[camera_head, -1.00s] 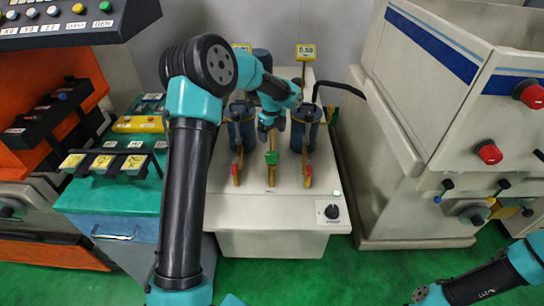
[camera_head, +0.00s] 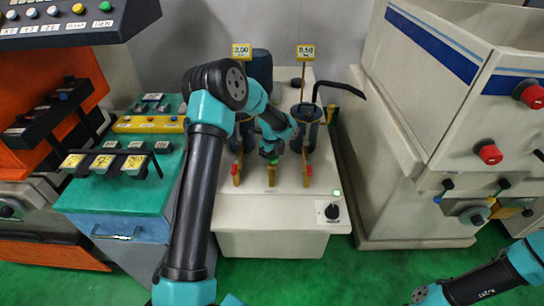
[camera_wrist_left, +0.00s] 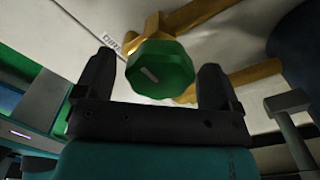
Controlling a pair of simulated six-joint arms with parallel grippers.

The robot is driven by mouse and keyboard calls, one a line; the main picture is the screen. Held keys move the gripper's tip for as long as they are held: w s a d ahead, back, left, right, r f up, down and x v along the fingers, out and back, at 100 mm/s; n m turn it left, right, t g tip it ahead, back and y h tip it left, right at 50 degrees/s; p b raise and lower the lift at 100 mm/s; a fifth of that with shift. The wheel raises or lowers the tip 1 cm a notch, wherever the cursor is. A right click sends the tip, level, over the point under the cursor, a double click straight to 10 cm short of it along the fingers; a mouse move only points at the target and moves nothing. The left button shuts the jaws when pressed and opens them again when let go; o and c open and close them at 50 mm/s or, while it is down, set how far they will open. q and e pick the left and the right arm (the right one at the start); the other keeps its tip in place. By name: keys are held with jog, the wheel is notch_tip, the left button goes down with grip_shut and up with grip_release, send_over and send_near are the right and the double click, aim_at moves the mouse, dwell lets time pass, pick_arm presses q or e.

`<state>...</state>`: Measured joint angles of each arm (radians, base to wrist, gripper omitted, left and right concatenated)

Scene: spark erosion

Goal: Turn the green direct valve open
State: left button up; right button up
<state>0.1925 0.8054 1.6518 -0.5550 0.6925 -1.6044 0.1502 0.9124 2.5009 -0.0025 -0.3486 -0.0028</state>
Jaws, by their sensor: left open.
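The green valve knob (camera_head: 272,157) sits on a brass pipe on the pale machine top, mostly covered by my left gripper (camera_head: 268,148) in the head view. In the left wrist view the green octagonal knob (camera_wrist_left: 160,72), with a pale slot mark, shows between the two dark fingers of my left gripper (camera_wrist_left: 158,75). The fingers are spread apart, one on each side of the knob; I cannot tell whether either touches it. My right gripper is not visible; only part of my right arm shows at the lower right.
Red-handled brass valves stand left (camera_head: 235,170) and right (camera_head: 307,171) of the green one, below dark blue cylinders. A black knob (camera_head: 332,211) and lit green lamp (camera_head: 337,192) are at the front right. A black bent pipe (camera_head: 345,83) stands behind.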

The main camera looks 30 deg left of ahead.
pick_arm(q)
jog(key=shift+c, duration=0.3)
jog(key=c, duration=0.9)
